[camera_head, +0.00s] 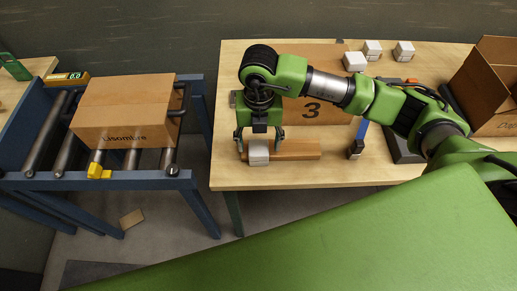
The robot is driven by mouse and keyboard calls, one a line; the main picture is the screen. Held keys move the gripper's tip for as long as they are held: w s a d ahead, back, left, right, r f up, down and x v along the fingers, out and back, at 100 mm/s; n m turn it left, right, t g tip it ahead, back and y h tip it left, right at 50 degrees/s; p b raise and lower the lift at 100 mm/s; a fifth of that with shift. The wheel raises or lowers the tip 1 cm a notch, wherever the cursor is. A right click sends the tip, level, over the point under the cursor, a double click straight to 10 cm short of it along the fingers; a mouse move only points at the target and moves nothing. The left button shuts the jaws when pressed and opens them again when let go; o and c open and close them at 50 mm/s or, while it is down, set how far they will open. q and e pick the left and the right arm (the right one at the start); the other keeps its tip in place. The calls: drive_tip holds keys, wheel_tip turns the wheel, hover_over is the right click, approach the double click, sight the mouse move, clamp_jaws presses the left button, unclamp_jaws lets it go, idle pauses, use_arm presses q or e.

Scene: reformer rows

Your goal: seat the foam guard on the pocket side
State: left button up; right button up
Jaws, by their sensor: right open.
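A pale grey-white block (258,153), which looks like the foam guard, is at the left end of a brown bar (298,150) near the front edge of the wooden table. My right gripper (259,143) is over the block, pointing down. Its fingers are apart, one on each side of the block, with gaps visible. I cannot tell whether the block touches the bar's end or sits around it. No pocket can be made out. My left gripper is not in view.
A brown panel marked 3 (318,112) lies behind, partly hidden by my right arm. Several small white blocks (372,48) stand at the table's back. An open carton (490,85) is at the right. A closed carton (125,108) sits on the roller conveyor (48,135) at left.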

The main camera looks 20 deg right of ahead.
sight(259, 148)
drive_tip(key=shift+f, duration=1.55)
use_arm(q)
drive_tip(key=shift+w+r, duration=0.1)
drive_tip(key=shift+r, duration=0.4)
use_arm(e)
drive_tip(key=c, duration=1)
